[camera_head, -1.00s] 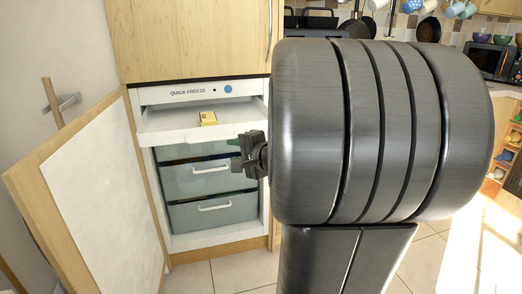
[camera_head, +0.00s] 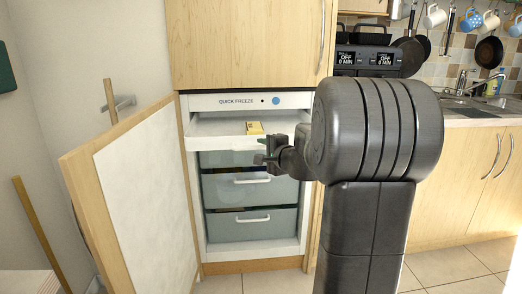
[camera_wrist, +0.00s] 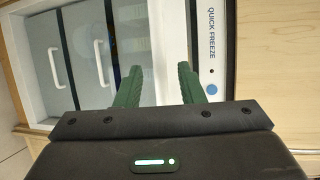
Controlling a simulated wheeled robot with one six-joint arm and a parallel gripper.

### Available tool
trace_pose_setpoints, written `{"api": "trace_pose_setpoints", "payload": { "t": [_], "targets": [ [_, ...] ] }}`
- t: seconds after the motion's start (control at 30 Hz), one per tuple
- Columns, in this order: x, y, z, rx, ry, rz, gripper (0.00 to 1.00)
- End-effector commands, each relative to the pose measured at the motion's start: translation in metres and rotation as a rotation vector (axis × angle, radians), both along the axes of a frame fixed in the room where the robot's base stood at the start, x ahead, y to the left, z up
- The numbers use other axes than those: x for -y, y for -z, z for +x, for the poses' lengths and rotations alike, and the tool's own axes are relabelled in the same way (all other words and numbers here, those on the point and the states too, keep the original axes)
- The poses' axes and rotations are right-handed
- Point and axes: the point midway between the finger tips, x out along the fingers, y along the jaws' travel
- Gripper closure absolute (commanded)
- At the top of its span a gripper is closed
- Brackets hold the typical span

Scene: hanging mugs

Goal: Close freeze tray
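The white freeze tray (camera_head: 218,130) is pulled out at the top of the open freezer, under the "QUICK FREEZE" panel, with a small yellow box (camera_head: 255,128) on it. My gripper (camera_head: 262,158) is at the right part of the tray's front, overlapping its lower edge in the head view; whether it touches cannot be told. In the wrist view, my gripper's two green fingers (camera_wrist: 158,82) stand apart with nothing held between them. The white tray (camera_wrist: 168,40) shows beyond and between them. My arm hides the tray's right front corner in the head view.
The wooden freezer door (camera_head: 125,200) stands open on the left. Two closed grey drawers with white handles, the upper (camera_head: 235,190) and the lower (camera_head: 250,225), sit below the tray. A counter with a sink (camera_head: 465,108) is at right. Tiled floor is free below.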

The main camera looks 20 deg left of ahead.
Motion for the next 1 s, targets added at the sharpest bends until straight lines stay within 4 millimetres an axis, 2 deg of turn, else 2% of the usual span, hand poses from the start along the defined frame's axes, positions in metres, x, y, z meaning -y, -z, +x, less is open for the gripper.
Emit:
{"api": "trace_pose_setpoints", "payload": {
  "t": [0.2, 0.5, 0.67, 0.7, 1.0],
  "targets": [
    [-0.014, 0.004, 0.010, -0.001, -0.001, -0.001, 0.65],
    [-0.015, 0.003, 0.011, 0.001, 0.000, -0.001, 0.65],
    [-0.015, 0.004, 0.011, 0.001, 0.000, -0.001, 0.96],
    [-0.015, 0.004, 0.011, 0.001, 0.000, -0.001, 1.00],
    [-0.016, 0.004, 0.012, 0.001, 0.000, -0.001, 1.00]
  ]
}}
